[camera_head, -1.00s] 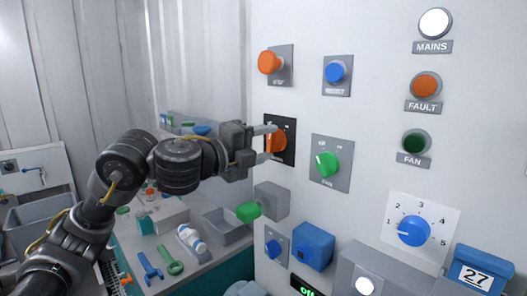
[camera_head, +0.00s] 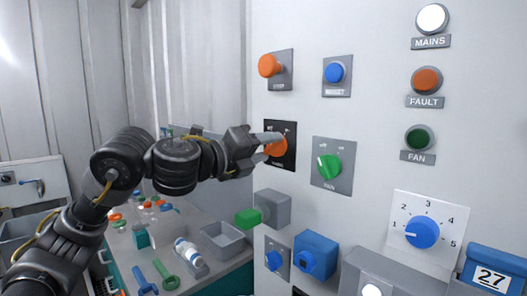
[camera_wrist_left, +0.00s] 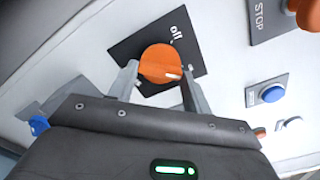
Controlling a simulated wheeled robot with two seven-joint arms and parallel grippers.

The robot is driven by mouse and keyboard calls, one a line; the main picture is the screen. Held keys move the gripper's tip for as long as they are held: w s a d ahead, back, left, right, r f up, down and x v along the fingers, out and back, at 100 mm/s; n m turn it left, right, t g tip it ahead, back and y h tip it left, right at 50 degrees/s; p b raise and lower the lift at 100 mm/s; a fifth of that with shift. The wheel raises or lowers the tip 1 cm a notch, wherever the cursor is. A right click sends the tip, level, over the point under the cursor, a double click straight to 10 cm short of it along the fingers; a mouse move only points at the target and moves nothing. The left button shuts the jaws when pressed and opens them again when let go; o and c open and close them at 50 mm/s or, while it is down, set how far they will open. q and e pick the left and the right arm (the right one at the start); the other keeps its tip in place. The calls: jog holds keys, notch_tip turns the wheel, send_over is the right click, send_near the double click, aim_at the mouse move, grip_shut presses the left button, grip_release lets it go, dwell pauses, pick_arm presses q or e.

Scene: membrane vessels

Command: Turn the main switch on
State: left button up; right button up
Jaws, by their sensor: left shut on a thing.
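The main switch (camera_head: 278,147) is an orange rotary knob on a black plate on the white panel, left of the green knob. My left gripper (camera_head: 273,143) reaches it from the left and is shut on the knob. In the left wrist view the two fingers stand on either side of the orange knob (camera_wrist_left: 160,63). A small white mark shows on the knob, and the word "off" is readable on the plate. The MAINS lamp (camera_head: 432,18) looks white. My right gripper is not in view.
Near the switch are the orange STOP button (camera_head: 269,66), a blue button (camera_head: 334,72), the green knob (camera_head: 328,167) and a grey box with a green end (camera_head: 272,207). A numbered blue dial (camera_head: 421,232) sits lower right. A bench with a grey tray (camera_head: 222,240) stands lower left.

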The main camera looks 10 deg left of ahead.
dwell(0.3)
pick_arm(q)
jog(key=o, duration=1)
jog(key=shift+s+a, duration=0.3)
jog(key=shift+s, duration=0.05)
jog(key=b+v, duration=0.2)
jog(key=v, duration=0.8)
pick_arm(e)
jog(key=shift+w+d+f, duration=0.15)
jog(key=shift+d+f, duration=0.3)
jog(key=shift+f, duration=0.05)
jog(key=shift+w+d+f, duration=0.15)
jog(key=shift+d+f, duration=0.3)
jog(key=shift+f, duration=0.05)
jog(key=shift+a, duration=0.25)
